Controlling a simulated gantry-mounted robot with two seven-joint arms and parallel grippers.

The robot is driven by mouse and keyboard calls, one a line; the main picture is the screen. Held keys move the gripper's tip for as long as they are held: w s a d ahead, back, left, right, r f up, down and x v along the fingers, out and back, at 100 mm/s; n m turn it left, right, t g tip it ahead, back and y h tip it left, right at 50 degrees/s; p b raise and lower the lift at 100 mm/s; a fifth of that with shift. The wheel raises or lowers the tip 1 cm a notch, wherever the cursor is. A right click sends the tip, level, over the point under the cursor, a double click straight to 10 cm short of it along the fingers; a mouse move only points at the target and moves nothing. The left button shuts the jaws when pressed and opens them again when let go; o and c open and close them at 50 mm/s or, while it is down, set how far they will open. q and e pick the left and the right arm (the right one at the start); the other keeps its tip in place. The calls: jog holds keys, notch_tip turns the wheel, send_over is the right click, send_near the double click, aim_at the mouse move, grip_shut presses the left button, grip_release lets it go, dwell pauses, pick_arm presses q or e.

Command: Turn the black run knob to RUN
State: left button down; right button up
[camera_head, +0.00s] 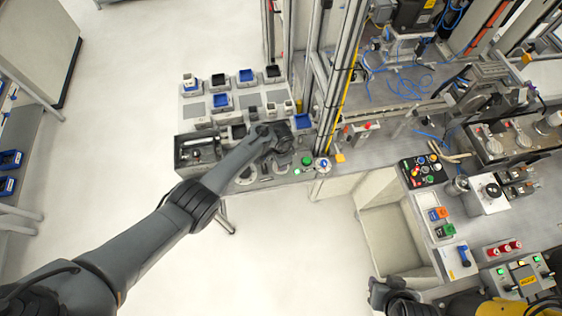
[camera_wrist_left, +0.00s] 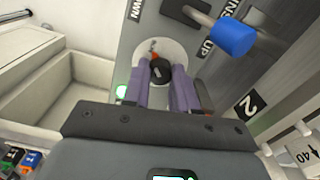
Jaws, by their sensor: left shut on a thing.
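The black run knob (camera_wrist_left: 161,72) sits on a round white plate (camera_wrist_left: 146,52) with a small orange-red mark at the plate's edge, in the left wrist view. My left gripper (camera_wrist_left: 160,84) is shut on the knob, one purple-grey finger on each side of it. In the head view my left gripper (camera_head: 281,140) is over the front right of the grey panel bench (camera_head: 247,180), and its own wrist hides the knob. The RUN lettering cannot be made out. My right gripper (camera_head: 392,295) is partly in the head view at the bottom; its fingers cannot be made out.
A blue-capped lever (camera_wrist_left: 234,38) stands close to the knob, and a green light (camera_wrist_left: 120,91) is beside the left finger. A grey post (camera_head: 332,95) rises just right of my left gripper. A black button box (camera_head: 423,171) is farther right. Open floor lies in front.

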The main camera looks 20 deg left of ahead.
pick_arm(q)
jog(key=c, duration=0.9)
grip_release()
jog(key=shift+r+p, duration=0.3)
jog(key=shift+r, duration=0.35)
notch_tip(320, 180, up, 10)
jog(key=shift+f+p, duration=0.25)
jog(key=shift+p, duration=1)
